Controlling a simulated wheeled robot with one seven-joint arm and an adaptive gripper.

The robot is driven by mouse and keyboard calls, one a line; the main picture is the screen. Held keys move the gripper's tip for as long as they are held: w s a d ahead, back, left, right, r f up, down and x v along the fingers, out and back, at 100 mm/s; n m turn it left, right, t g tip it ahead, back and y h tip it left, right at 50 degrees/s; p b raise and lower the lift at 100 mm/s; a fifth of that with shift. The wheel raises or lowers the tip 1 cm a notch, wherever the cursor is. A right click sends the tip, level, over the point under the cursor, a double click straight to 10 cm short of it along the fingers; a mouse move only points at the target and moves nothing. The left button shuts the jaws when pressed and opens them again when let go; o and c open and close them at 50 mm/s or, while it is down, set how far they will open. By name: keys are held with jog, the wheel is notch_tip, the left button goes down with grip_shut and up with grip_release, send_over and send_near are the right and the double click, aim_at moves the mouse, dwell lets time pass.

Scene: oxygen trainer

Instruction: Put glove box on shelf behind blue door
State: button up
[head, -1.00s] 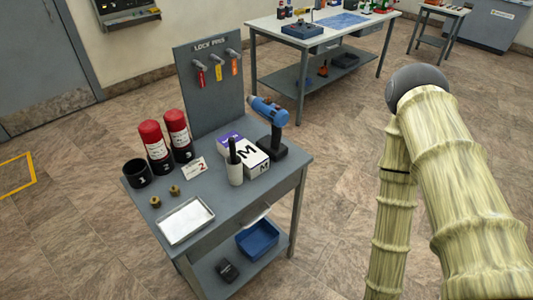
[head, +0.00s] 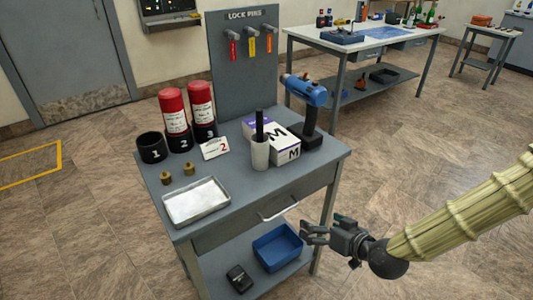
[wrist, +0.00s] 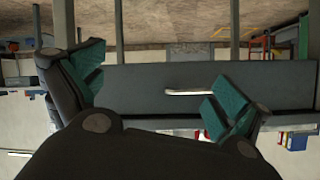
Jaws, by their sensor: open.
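A white and purple box marked M (head: 287,149), which looks like the glove box, lies on the grey cart (head: 235,205). No plainly blue door shows; a grey door (head: 75,50) is at the back left.
On the cart stand red-topped bottles (head: 173,110), a black ring (head: 152,147), a metal tray (head: 196,201) and brass fittings (head: 166,178). A blue bin (head: 277,247) is on the lower shelf. A workbench (head: 350,45) stands behind.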

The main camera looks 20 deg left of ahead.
jog(key=w+a+r+n+t+y+b, duration=0.2)
jog(key=w+a+r+b, duration=0.15)
jog(key=r, duration=0.25)
jog(key=n+t+y+b, duration=0.1)
jog(key=n+y+b, duration=0.1)
send_near(290, 150)
jog(key=x, duration=0.5)
jog(key=shift+w+d+f+b, duration=0.15)
jog(key=shift+w+b, duration=0.15)
jog(key=shift+w, duration=0.05)
jog(key=x, duration=0.4)
jog(key=shift+s+a+f, duration=0.1)
jog(key=shift+s+a, duration=0.15)
jog(key=shift+a, duration=0.05)
jog(key=shift+w+a, duration=0.35)
jog(key=shift+a, duration=0.05)
jog(key=c, duration=1.5)
